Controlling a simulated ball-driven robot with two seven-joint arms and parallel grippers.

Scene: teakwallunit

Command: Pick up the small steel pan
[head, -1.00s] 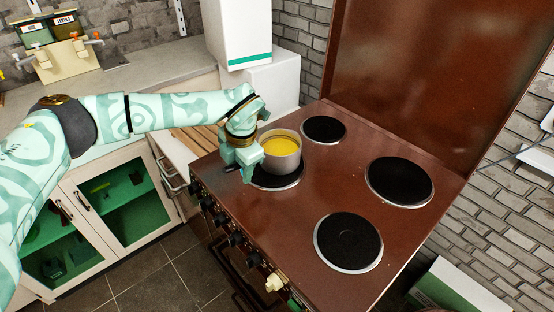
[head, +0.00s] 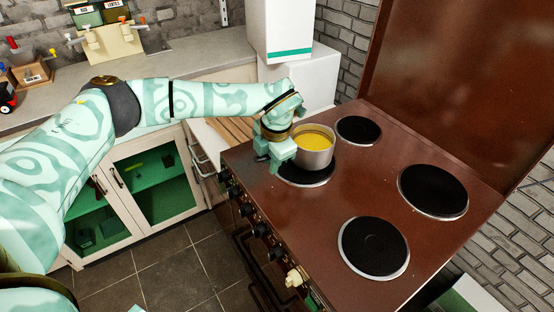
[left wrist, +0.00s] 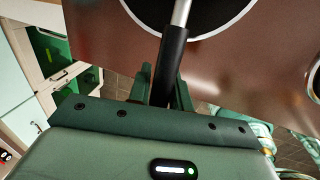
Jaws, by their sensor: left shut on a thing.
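The pan's body is outside that view. In the head view the gripper hides most of the handle. My right gripper is not in view.
Three other black burners, one of them at the front (head: 373,247), are bare. A tall brown panel (head: 440,70) rises behind the stove. White boxes (head: 305,80) stand at the back left. A grey counter (head: 190,65) and cabinets with green interiors (head: 160,185) lie to the left.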

